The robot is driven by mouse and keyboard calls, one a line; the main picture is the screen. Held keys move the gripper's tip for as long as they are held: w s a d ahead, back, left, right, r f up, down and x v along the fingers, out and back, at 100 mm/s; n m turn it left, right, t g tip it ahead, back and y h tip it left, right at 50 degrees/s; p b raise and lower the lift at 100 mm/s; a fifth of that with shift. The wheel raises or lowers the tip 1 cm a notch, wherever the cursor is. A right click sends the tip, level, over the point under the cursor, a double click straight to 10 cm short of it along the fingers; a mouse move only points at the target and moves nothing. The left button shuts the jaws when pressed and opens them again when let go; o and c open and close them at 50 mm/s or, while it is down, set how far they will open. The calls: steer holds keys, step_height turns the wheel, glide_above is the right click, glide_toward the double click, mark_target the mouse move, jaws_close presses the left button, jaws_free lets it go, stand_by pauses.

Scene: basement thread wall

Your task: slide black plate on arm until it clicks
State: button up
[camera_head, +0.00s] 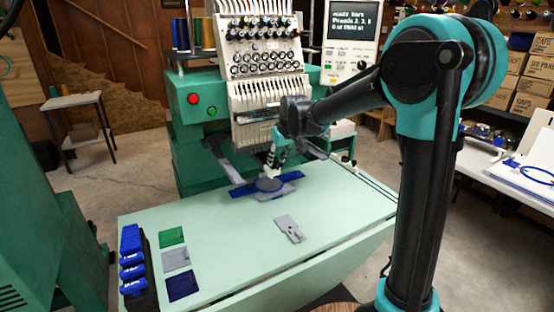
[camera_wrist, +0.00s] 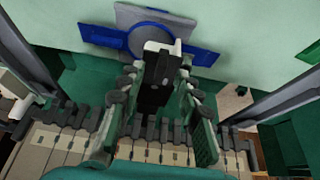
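A black plate (camera_wrist: 154,86) shows between my gripper's fingers in the wrist view. A white block-like end (camera_wrist: 158,47) lies just beyond it; I cannot tell if this belongs to the plate or to the machine's arm. My gripper (camera_wrist: 158,68) has its fingers close against both sides of the black piece and appears shut on it. In the head view my gripper (camera_head: 272,163) points down in front of the embroidery machine (camera_head: 190,130), above a blue and grey hoop (camera_head: 250,190). The plate is not clear there, and its seating on the arm is hidden.
A pale green table (camera_head: 230,235) spreads in front of the machine. A loose grey plate (camera_head: 289,229) lies on it. Green (camera_head: 171,236), grey (camera_head: 176,258) and blue (camera_head: 182,285) squares lie beside a black rack of blue pieces (camera_head: 131,240). The table's middle is mostly clear.

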steer(key=v, duration=1.1)
steer(key=s+d+f+m+h, duration=0.3)
steer(key=s+d+f+m, duration=0.3)
steer(key=s+d+f, duration=1.7)
steer(key=s+d, duration=0.1)
steer(key=s, duration=0.1)
steer(key=shift+s+d+f+m, duration=0.3)
steer(key=shift+d+m, duration=0.1)
steer(key=shift+r, duration=0.1)
